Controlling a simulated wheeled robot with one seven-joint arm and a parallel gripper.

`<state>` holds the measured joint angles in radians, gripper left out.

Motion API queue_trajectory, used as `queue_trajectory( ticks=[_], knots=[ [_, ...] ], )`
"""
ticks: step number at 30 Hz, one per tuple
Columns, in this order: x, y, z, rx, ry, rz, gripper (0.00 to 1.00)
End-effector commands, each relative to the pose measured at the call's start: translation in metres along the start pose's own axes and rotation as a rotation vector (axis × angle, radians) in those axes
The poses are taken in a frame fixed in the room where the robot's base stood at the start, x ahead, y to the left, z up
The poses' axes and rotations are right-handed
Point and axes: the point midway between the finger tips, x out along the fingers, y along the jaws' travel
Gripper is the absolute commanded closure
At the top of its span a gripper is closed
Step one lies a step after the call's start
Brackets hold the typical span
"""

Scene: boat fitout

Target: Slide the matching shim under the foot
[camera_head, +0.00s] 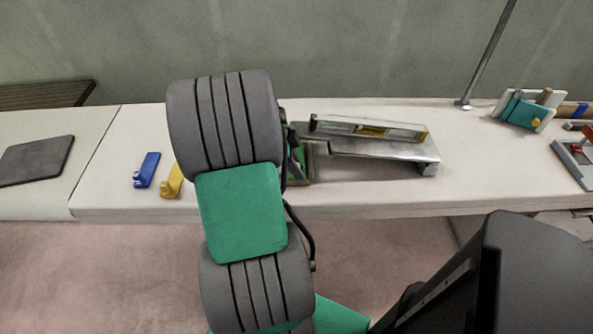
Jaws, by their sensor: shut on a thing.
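A silver metal plate (400,150) stands on the pale bench, with a foot (430,168) at its right end. A spirit level (370,128) with a yellow vial window lies along its top. My gripper (293,158) shows only in part, as dark pieces at the plate's left end, mostly hidden behind my arm. It is shut on a green shim (300,155), of which a small part shows. I cannot tell whether the shim touches the plate or is under it. A blue shim (147,168) and a yellow shim (172,182) lie to the left; my arm borders the yellow one.
A dark flat pad (36,160) lies at the far left of the bench. A thin metal post (487,55) rises at the back right. Beside it are a teal and white block stand (523,110) and a grey tool with red parts (575,158). The bench between plate and tool is clear.

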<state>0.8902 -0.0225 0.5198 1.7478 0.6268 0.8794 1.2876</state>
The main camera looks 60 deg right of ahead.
Motion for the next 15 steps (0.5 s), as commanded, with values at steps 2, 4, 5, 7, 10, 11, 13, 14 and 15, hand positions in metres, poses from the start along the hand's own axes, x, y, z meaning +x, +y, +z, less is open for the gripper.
queue_trajectory(
  ticks=[2,4,5,7,10,11,13,14,15],
  knots=[
    [0.0,-0.0036,-0.0001,0.001,0.0,-0.001,1.0],
    [0.0001,-0.0053,0.0,0.0,0.0,-0.001,1.0],
    [0.0002,-0.0058,0.0,0.0,0.0,0.0,1.0],
    [0.0002,-0.0062,-0.0001,0.0,0.0,0.0,1.0],
    [0.0002,-0.0063,-0.0001,0.0,0.0,0.0,1.0],
    [0.0002,-0.0063,-0.0001,0.0,0.0,0.0,1.0],
    [0.0002,-0.0062,-0.0001,0.0,0.0,0.0,1.0],
    [0.0001,-0.0062,-0.0001,0.0,0.0,0.0,0.76],
    [0.0001,-0.0062,-0.0001,0.0,0.0,0.0,0.73]
  ],
)
